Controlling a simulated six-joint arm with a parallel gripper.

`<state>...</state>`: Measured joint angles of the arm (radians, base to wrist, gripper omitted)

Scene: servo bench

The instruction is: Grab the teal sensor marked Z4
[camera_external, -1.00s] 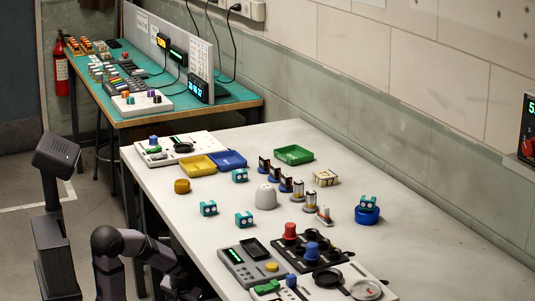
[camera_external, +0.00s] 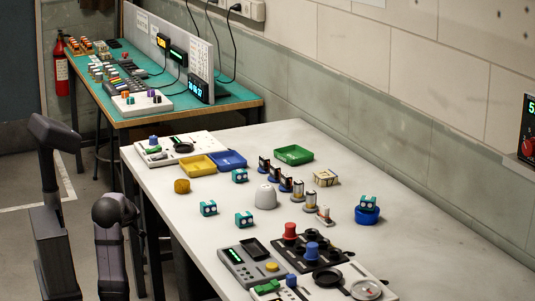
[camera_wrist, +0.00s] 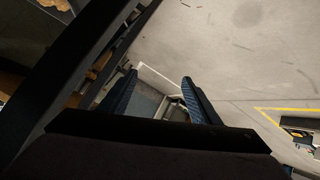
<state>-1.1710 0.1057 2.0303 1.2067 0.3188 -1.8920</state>
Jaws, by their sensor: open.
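Several small teal sensors with white round faces are on the white table. One (camera_external: 240,175) is behind the grey dome, one (camera_external: 208,208) is at the left, and one (camera_external: 244,219) is a little nearer. Another teal sensor (camera_external: 368,202) sits on a blue round stand (camera_external: 367,215) at the right. Their markings are too small to read, so I cannot tell which is Z4. My gripper (camera_wrist: 158,84) shows in the wrist view with its two dark blue fingers apart and nothing between them. It points at the floor, away from the sensors.
The white table (camera_external: 330,251) also holds a grey dome (camera_external: 266,197), a yellow cylinder (camera_external: 182,186), and yellow (camera_external: 197,166), blue (camera_external: 228,159) and green (camera_external: 294,155) trays. Upright small parts stand mid-table. Control panels with red and blue knobs (camera_external: 291,231) fill the near end.

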